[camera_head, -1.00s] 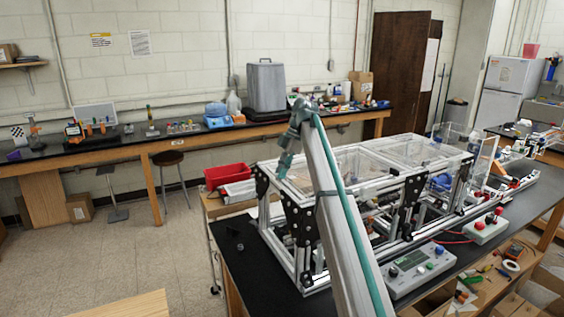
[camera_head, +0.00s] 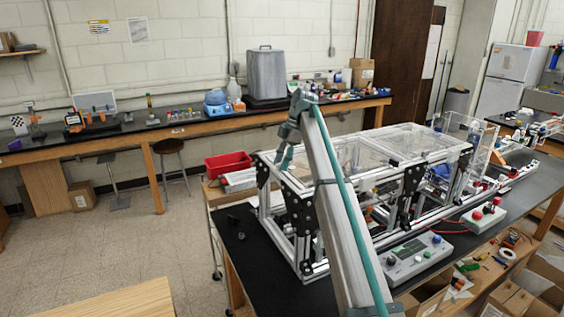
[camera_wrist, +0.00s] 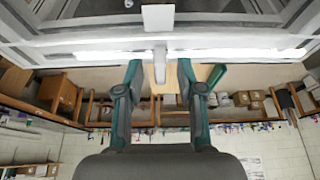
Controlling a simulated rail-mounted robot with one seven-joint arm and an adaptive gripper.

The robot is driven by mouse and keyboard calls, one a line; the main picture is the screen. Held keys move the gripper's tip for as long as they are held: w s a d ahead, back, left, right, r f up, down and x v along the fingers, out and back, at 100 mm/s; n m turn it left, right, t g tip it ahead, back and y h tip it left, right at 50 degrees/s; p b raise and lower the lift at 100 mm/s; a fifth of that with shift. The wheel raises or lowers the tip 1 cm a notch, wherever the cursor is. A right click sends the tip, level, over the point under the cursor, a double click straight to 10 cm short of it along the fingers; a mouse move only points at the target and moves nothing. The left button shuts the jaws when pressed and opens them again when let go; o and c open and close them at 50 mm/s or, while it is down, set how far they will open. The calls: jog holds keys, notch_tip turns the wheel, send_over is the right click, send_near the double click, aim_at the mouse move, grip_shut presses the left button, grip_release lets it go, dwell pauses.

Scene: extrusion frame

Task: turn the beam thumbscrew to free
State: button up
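In the wrist view my gripper (camera_wrist: 159,80) has its two teal-and-grey fingers spread apart. A pale grey stem-like piece (camera_wrist: 159,58), which looks like the beam thumbscrew, shows between the fingertips, below a bright metal beam (camera_wrist: 235,54). I see a gap on both sides of it, so the fingers do not appear to grip it. A pale square block (camera_wrist: 158,18) lies above it in the picture. In the head view my gripper (camera_head: 284,160) is at the near left top corner of the extrusion frame (camera_head: 310,262). The thumbscrew cannot be made out there.
The frame with clear panels stands on a black bench (camera_head: 240,262). A grey control box (camera_head: 415,260) and a red-button box (camera_head: 486,216) sit in front of it. A red bin (camera_head: 228,165) is behind its left end. Floor at the left is open.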

jog(key=shift+f+m+b, duration=0.3)
jog(key=shift+m+b, duration=0.1)
jog(key=shift+b, duration=1)
